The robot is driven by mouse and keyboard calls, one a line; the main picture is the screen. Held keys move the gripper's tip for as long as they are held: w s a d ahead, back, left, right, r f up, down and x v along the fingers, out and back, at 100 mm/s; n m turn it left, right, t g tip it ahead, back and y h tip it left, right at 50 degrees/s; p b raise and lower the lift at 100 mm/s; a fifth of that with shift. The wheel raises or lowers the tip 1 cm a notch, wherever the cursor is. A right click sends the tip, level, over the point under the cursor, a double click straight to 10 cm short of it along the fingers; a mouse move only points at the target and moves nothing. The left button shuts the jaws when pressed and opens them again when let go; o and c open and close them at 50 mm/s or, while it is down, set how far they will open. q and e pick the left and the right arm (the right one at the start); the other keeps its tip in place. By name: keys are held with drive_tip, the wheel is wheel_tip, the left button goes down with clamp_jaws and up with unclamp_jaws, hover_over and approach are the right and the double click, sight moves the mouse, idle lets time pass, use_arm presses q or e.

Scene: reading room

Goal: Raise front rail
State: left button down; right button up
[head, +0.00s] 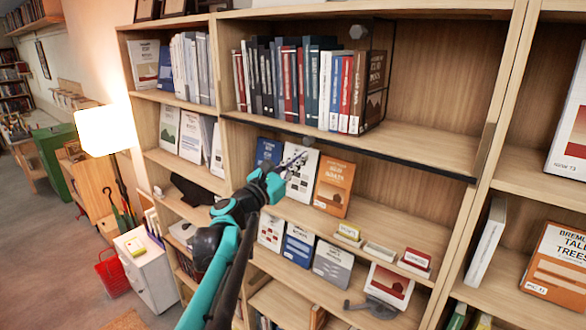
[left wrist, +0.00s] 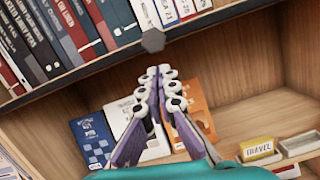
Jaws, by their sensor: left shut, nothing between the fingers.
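A dark front rail (head: 425,165) runs along the front edge of the upper shelf, below a row of books. It also crosses the left wrist view (left wrist: 75,78) at a slant. A grey hexagonal knob (head: 308,140) sits at the rail; it shows in the left wrist view (left wrist: 153,40) just above my fingertips. My left gripper (head: 301,158) is shut and empty, with its tips just below the knob. In the left wrist view its fingers (left wrist: 165,73) meet at the tips. I cannot tell whether they touch the rail. My right gripper is not in view.
Upright books (head: 290,80) fill the left of the upper shelf. A second grey knob (head: 358,32) is higher up. Behind my gripper stand a white book and an orange book (head: 334,187). Small labelled boxes (head: 347,234) stand lower. The upper shelf's right part is bare.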

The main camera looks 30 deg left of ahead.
use_arm(q)
drive_tip(key=shift+d+r, duration=0.1)
drive_tip(key=shift+r, duration=0.45)
drive_tip(key=shift+f, duration=0.1)
wheel_tip(320, 180, up, 11)
drive_tip(key=p, duration=0.6)
drive_tip(key=shift+f, duration=0.15)
